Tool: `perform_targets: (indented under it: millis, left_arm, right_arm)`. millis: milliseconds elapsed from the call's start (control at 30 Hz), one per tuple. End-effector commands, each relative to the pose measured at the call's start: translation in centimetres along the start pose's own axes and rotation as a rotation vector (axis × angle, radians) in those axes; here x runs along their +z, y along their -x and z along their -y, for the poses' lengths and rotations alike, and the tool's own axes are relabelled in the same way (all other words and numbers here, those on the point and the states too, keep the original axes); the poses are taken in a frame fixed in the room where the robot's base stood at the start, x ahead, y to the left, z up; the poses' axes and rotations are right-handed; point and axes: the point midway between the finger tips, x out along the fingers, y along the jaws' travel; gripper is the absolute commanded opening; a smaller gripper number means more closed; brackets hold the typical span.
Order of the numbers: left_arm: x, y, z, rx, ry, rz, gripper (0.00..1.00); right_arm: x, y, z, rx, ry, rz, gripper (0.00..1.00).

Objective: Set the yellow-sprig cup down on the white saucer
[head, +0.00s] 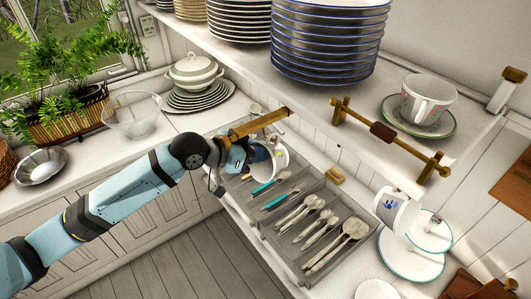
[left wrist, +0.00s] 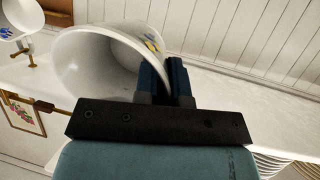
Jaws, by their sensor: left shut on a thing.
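A plain white saucer (head: 375,290) lies at the bottom edge of the head view, partly cut off, apart from the cup. My right gripper is not in view.
Teal-rimmed plates (head: 408,266) lie beside the saucer. A blue-motif cup (head: 390,207) hangs under the shelf (head: 300,88) near them. The shelf holds plate stacks and a cup on a green-rimmed saucer (head: 440,128). A grey cutlery tray (head: 285,252) is below my gripper.

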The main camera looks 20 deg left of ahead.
Motion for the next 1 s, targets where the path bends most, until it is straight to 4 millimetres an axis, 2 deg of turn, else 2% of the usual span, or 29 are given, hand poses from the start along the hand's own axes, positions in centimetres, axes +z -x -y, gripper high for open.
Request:
perform_targets:
  millis: [700,1000]
  left_arm:
    - [-0.2,-0.4,-2.9,0.001,0.0,-0.002,0.0]
    - [-0.1,-0.5,-3.3,0.0,0.0,-0.002,0.0]
  right_arm:
    - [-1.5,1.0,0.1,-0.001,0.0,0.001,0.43]
    - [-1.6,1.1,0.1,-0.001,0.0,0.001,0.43]
